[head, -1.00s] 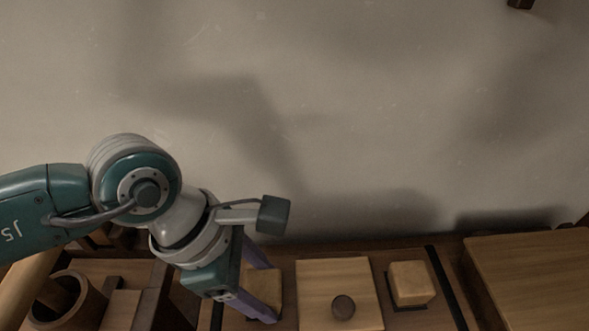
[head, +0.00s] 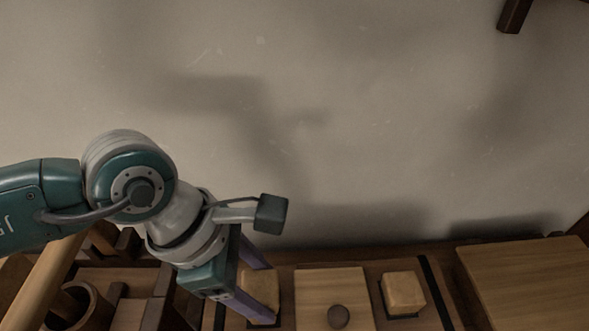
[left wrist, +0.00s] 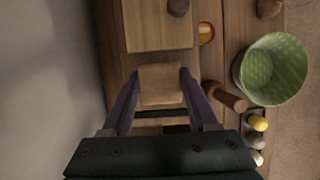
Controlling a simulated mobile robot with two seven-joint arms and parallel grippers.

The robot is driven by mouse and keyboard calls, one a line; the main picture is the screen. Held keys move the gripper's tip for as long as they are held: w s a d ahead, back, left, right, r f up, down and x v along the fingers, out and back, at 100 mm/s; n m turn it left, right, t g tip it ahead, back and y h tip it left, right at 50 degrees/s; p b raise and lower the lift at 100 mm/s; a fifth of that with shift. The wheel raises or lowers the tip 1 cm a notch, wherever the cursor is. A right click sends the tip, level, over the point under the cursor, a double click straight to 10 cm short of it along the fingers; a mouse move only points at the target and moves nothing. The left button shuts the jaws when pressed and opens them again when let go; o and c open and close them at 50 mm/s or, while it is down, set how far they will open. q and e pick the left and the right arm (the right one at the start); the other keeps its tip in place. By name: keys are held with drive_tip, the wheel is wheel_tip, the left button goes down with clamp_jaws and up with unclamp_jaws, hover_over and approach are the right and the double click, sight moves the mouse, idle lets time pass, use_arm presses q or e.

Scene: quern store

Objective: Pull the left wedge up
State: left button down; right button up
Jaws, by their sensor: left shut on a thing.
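The left wedge, a pale wooden block (head: 265,290), stands in the wooden bench at the lower middle of the head view. My left gripper (head: 259,304) points down with its purple fingers shut on it. The left wrist view also shows the wedge (left wrist: 160,84) between the two fingers (left wrist: 160,78). Its lower part is hidden, so I cannot tell how far it is out of its slot. A similar right wedge (head: 403,292) sits in a dark-edged slot further right. A pale board (head: 318,287) with a dark round knob (head: 338,317) lies between the wedges. My right gripper is not in view.
A wide wooden slab (head: 525,275) lies at the right. A wooden cup (head: 75,306) and blocks stand at the left. The wall is close behind. The wrist view shows a green bowl (left wrist: 272,68), a wooden peg (left wrist: 229,97) and a small orange vessel (left wrist: 205,33).

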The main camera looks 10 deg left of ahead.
use_arm(q)
drive_tip(key=shift+d+r, duration=0.15)
drive_tip(key=shift+r, duration=0.05)
drive_tip(key=c, duration=0.5)
unclamp_jaws()
drive_tip(key=shift+c, duration=0.2)
drive_tip(key=o, duration=0.4)
drive_tip(key=shift+f, duration=0.1)
drive_tip(key=shift+a, duration=0.2)
drive_tip(key=v, duration=1)
